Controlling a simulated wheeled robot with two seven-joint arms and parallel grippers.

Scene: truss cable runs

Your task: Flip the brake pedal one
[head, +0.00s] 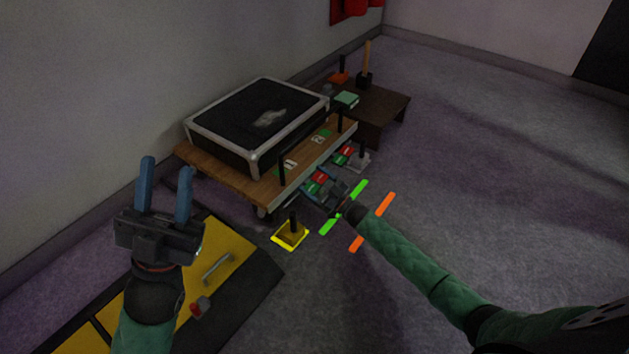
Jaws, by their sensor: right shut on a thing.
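A wooden wheeled dolly (229,172) carries a black case. White plates marked 1 (289,164) and 2 (318,139) sit on its near edge. Below plate 1 is brake pedal one (319,177), with red and green faces. A second red and green pedal (345,153) is below plate 2. My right gripper (314,193) is at pedal one, shut on it; its fingers and wrist hide part of the pedal, and its tilt is hard to tell. My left gripper (167,168) is raised at the left, open and empty, blue fingers apart, away from the dolly.
A yellow and black box (225,255) with a handle lies front left. A yellow-based post (290,236) stands near the dolly. A low brown table (375,112) is behind. Floor at the right is clear.

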